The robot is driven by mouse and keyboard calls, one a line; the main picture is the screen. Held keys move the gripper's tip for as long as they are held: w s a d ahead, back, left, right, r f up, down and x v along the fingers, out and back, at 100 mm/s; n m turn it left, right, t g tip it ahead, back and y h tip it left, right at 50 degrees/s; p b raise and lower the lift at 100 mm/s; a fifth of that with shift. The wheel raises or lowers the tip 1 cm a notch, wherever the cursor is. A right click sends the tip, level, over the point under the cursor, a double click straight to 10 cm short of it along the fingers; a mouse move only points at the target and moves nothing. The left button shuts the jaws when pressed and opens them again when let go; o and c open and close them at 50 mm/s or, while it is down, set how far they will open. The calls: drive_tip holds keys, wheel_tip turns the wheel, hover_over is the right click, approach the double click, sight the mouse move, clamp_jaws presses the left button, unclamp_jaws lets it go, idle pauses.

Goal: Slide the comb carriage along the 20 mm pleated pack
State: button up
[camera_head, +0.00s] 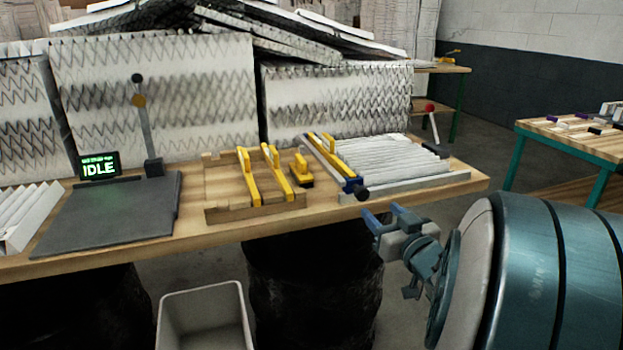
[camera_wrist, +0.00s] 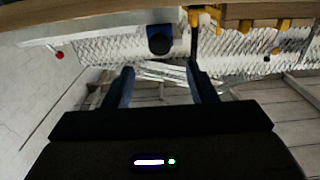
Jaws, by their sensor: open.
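The comb carriage (camera_head: 333,162) is a blue and yellow bar with a black knob (camera_head: 361,194) at its front end. It lies across the left end of the white pleated pack (camera_head: 392,160), which sits in a pale fixture on the bench. My gripper (camera_head: 382,218) is open and empty, off the bench's front edge, below and to the right of the knob. In the wrist view the knob (camera_wrist: 159,42) shows beyond and between the open fingers (camera_wrist: 161,78), apart from them. Which pack size this is cannot be read.
A wooden tray (camera_head: 225,213) with yellow combs stands left of the carriage. Further left are a dark plate (camera_head: 105,220) and an IDLE display (camera_head: 99,166). Large pleated filters (camera_head: 155,95) stand behind. A white bin (camera_head: 205,315) is on the floor.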

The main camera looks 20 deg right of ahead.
sight(365, 195)
drive_tip(key=w, duration=0.9)
drive_tip(key=shift+w+a+f, duration=0.1)
drive_tip(key=shift+w+a, duration=0.1)
drive_tip(key=shift+w, duration=0.2)
clamp_jaws()
drive_tip(key=shift+d, duration=0.1)
